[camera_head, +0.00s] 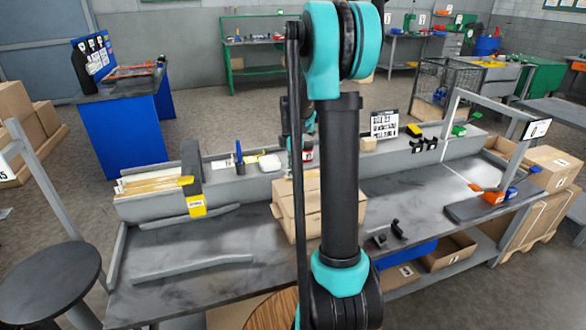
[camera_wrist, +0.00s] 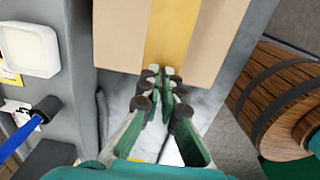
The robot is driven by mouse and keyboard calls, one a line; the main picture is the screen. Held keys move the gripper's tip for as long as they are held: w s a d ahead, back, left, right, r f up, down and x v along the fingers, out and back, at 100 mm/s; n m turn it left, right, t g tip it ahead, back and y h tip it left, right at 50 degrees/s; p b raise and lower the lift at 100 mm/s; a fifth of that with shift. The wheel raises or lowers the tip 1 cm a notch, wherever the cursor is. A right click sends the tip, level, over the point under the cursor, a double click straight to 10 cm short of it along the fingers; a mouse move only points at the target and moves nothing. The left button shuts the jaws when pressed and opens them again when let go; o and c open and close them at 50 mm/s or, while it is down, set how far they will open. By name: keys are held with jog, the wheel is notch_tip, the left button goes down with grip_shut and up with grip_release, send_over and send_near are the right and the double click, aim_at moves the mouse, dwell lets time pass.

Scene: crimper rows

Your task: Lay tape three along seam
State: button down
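A closed cardboard box (camera_head: 287,212) sits on the grey workbench, partly hidden behind my arm in the head view. In the wrist view, the box (camera_wrist: 120,35) is at the top, with a yellow-tan band of tape (camera_wrist: 172,35) running along the middle of its face. My gripper (camera_wrist: 161,76) is in front of the box, its fingertips close together at the lower end of the band. I cannot tell whether the tips touch the box or pinch a thin strip. The head view does not show the fingertips clearly behind my arm.
The grey workbench (camera_head: 170,246) has a raised back ledge holding a blue-handled tool (camera_head: 239,157), a white block (camera_head: 270,163) and a sign (camera_head: 384,124). A wooden barrel-like object (camera_wrist: 275,95) stands close on the right in the wrist view. Black parts (camera_head: 398,229) lie right of my arm.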

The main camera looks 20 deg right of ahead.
aim_at(293, 195)
jog(key=shift+f, duration=0.15)
jog(key=shift+f, duration=3.75)
jog(key=c, duration=1.6)
grip_release()
jog(key=shift+c, duration=0.2)
jog(key=shift+r, duration=0.1)
notch_tip(293, 195, up, 12)
jog(key=shift+f, duration=0.1)
